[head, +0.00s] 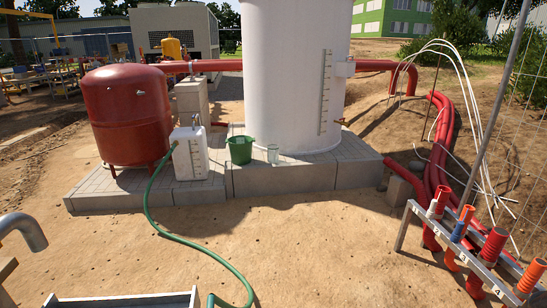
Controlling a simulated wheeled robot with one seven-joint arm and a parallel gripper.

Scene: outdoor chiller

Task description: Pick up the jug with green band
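My gripper is not in view.
The large white tank (290,70) and red vessel (128,115) stand on the low slab (285,180). A green hose (195,245) crosses the sand. A rack with coloured tubes (470,245) stands at right, a grey trough (125,300) at the bottom left.

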